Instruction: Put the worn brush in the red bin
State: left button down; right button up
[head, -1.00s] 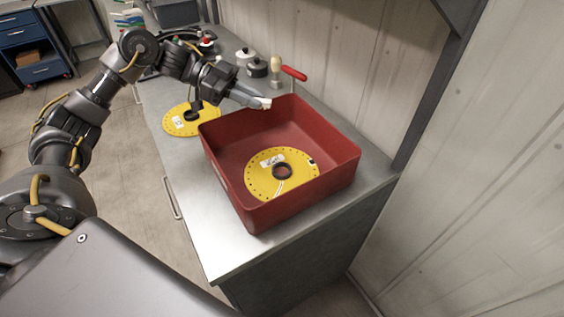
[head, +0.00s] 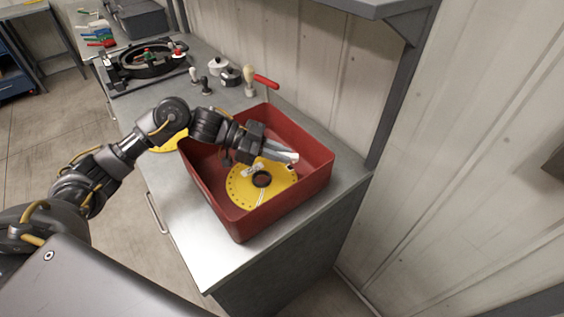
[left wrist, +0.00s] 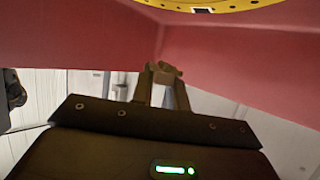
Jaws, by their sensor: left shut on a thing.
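The red bin (head: 215,192) stands on the grey bench, with a yellow perforated disc (head: 243,192) inside it. My left gripper (head: 292,157) reaches over the bin's left side, and its fingertips are above the disc, toward the bin's right side. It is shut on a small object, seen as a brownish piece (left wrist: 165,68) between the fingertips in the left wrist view. I take this to be the worn brush; its shape is mostly hidden by the fingers. The bin's red wall (left wrist: 80,42) also shows in the left wrist view. My right gripper is out of view.
A second yellow disc (head: 163,143) lies left of the bin, partly behind my arm. Behind the bin are a red-handled tool (head: 266,81), a cream-topped piece (head: 249,80) and small knobs. A black ring-shaped device (head: 148,62) sits farther back. The front bench corner is clear.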

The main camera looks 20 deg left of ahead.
pick_arm(q)
jog(key=f, duration=0.2)
jog(key=f+p, duration=0.1)
jog(key=shift+d+f, duration=0.35)
jog(key=shift+f, duration=0.2)
